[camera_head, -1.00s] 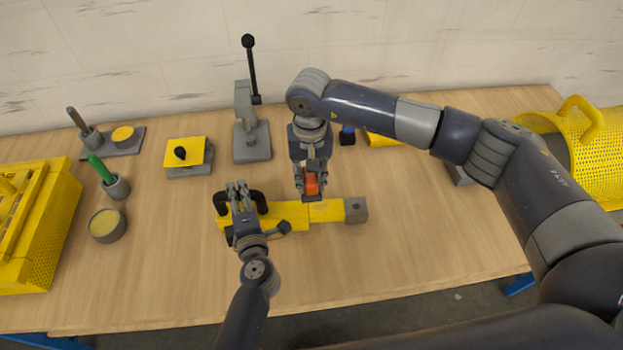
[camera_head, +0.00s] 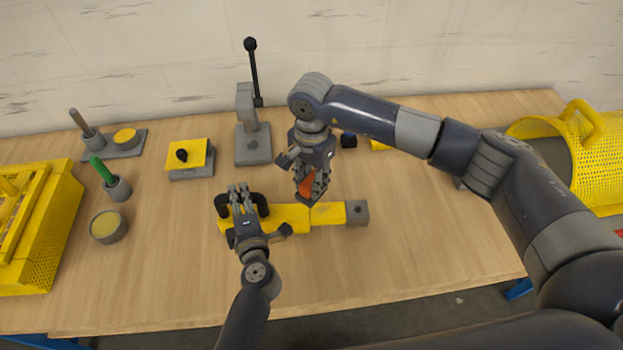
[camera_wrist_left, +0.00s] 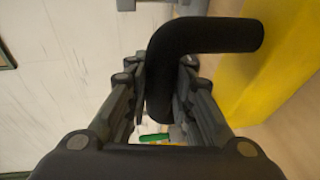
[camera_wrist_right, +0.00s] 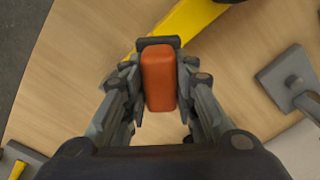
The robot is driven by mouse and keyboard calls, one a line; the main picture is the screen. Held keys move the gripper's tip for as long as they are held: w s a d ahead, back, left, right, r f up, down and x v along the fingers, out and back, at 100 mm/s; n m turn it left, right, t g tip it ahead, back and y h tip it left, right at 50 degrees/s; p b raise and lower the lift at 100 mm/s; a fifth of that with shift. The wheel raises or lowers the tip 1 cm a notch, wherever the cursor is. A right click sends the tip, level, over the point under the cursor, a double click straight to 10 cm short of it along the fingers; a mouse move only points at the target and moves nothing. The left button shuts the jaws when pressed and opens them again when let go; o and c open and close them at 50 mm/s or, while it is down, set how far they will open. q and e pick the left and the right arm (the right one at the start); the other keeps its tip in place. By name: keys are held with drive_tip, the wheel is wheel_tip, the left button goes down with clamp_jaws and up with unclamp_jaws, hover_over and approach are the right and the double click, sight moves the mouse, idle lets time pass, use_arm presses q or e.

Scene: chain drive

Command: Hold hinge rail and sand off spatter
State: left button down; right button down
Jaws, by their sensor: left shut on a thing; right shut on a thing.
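The yellow hinge rail (camera_head: 290,217) lies across the front middle of the table, with a grey block (camera_head: 357,212) at its right end and a black handle at its left. My left gripper (camera_head: 241,197) is shut on the black handle, which shows between its fingers in the left wrist view (camera_wrist_left: 160,75). My right gripper (camera_head: 310,190) is shut on an orange sanding block with a dark base (camera_wrist_right: 158,80). The block is tilted at the rail's far edge in the head view; I cannot tell if it touches. No spatter can be made out.
A grey lever press (camera_head: 252,140) stands behind the rail. A yellow plate on a grey block (camera_head: 187,156), a green-handled brush in a cup (camera_head: 108,178) and a round tin (camera_head: 108,226) are at left. Yellow guards stand at both table ends. The front right is clear.

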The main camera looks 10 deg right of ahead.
sight(323, 194)
drive_tip(key=shift+f, duration=3.45)
drive_tip(key=shift+d+f, duration=0.1)
drive_tip(key=shift+f, duration=0.6)
drive_tip(key=shift+s+d, duration=0.2)
drive_tip(key=shift+d, duration=1.75)
drive_tip(key=shift+a+r, duration=0.15)
drive_tip(key=shift+a, duration=0.2)
use_arm(q)
drive_tip(key=shift+d, duration=0.1)
use_arm(e)
drive_tip(key=shift+w+a, duration=0.1)
drive_tip(key=shift+a, duration=0.25)
drive_tip(key=shift+w+a, duration=0.15)
drive_tip(key=shift+a, duration=1.3)
drive_tip(key=shift+d+r, duration=0.1)
drive_tip(key=shift+r, duration=3.9)
use_arm(q)
drive_tip(key=c, duration=1.3)
unclamp_jaws()
